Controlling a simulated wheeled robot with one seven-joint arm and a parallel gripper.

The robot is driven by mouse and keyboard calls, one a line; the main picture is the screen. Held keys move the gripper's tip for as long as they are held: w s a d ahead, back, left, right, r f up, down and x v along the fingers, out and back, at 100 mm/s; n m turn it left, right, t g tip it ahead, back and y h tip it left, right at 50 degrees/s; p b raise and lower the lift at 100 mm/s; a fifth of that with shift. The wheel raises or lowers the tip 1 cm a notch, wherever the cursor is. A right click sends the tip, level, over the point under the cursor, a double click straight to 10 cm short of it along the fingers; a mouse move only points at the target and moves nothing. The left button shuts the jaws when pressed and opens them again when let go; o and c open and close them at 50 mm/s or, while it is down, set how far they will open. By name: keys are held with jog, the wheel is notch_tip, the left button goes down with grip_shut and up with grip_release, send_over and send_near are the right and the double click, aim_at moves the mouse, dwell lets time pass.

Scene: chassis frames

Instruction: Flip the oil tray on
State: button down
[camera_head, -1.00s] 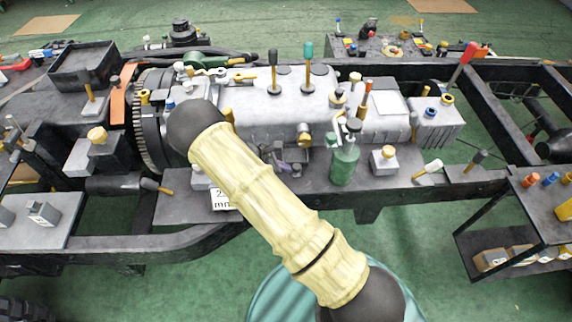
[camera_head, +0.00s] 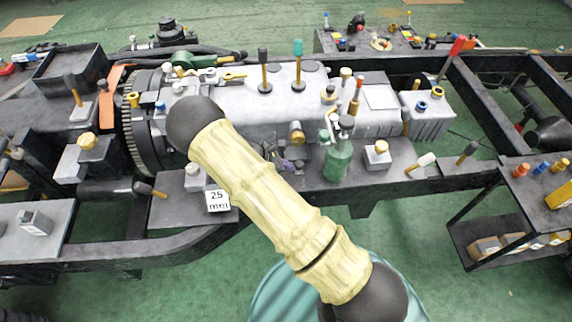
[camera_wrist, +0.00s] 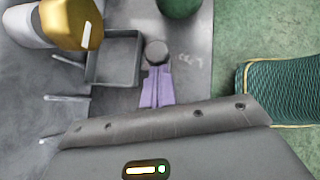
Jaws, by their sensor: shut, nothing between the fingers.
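A small grey open square tray (camera_wrist: 113,82) lies beside my gripper (camera_wrist: 157,72) in the wrist view. A larger dark rectangular tray (camera_head: 72,66) sits on the chassis at the upper left of the head view. I cannot tell for sure which one is the oil tray. My gripper's purple fingers are shut and empty, just right of the small tray and apart from it. A dark round knob (camera_wrist: 157,51) shows just past the fingertips; I cannot tell whether they touch. In the head view my gripper (camera_head: 292,164) shows small, low on the engine's front, partly behind my arm.
A green bottle (camera_head: 338,160) stands close right of my gripper; it also shows in the wrist view (camera_wrist: 180,6). A 25 mm block (camera_head: 218,201) lies on the front ledge.

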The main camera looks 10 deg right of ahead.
jog(key=p+v, duration=0.5)
jog(key=v, duration=0.4)
jog(key=shift+a+r, duration=0.2)
jog(key=shift+a, duration=0.2)
jog(key=s+d+r+m+y, duration=0.4)
jog(key=s+d+r+m, duration=0.1)
jog(key=s+r+m, duration=0.4)
jog(key=s+d+r+m+t+y, duration=0.1)
jog(key=s+d+r+m+y, duration=0.3)
jog(key=s+r+m, duration=0.5)
notch_tip(320, 180, up, 5)
jog(key=shift+d+f+m+y, duration=0.2)
jog(key=shift+d+m+y, duration=0.3)
jog(key=shift+m, duration=0.5)
